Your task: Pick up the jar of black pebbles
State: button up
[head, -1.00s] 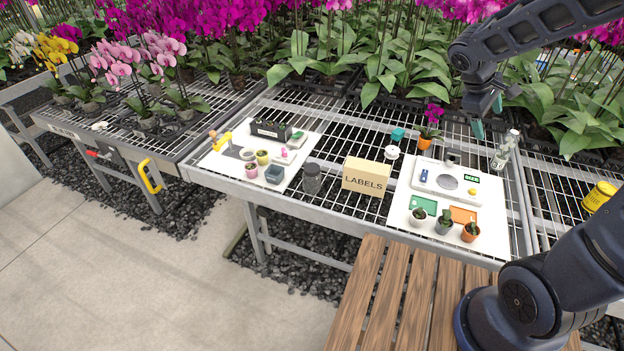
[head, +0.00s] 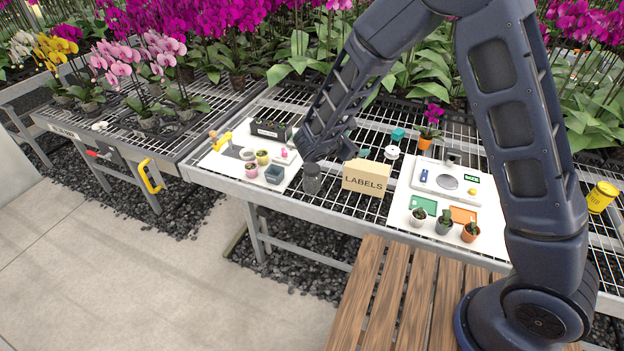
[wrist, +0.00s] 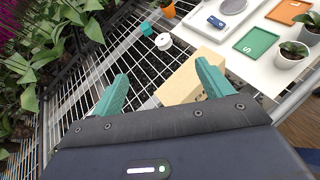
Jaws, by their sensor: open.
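The jar of black pebbles (head: 312,185) is a small dark, upright jar on the wire bench, just left of the LABELS box, in the head view. My wrist is just above and behind it in that picture, close to its top. I cannot tell the gap between them. My gripper (head: 357,140) is open, with its teal fingers pointing right, over the bench behind the LABELS box. In the wrist view, my gripper (wrist: 163,76) is open and empty, with the mesh and part of the box beyond its fingers. I cannot make out the jar there.
The tan LABELS box (head: 365,178) stands right beside the jar; it also shows in the wrist view (wrist: 190,80). A white board (head: 225,165) with small pots and a dark tray lies left. Another white board (head: 402,205) with a scale and potted plants lies right. Orchids crowd behind.

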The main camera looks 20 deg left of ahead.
aim_at(314, 168)
jog(key=s+a+f+n+t+y, duration=0.1)
jog(key=s+a+f+n, duration=0.1)
jog(key=s+a+f, duration=0.1)
jog(key=s+a+f+n+y, duration=0.2)
jog(key=s+a+f+n, duration=0.1)
jog(key=a, duration=0.3)
jog(key=s+a+f+n+t+y, duration=0.1)
jog(key=s+a+f+n+y, duration=0.1)
jog(key=s+a+f, duration=0.2)
jog(key=shift+s+a+f+n+t, duration=0.15)
jog(key=shift+s+f+n+t, duration=0.15)
jog(key=shift+s+f, duration=0.25)
jog(key=shift+x, duration=5.45)
jog(key=shift+f, duration=0.1)
jog(key=c, duration=1.4)
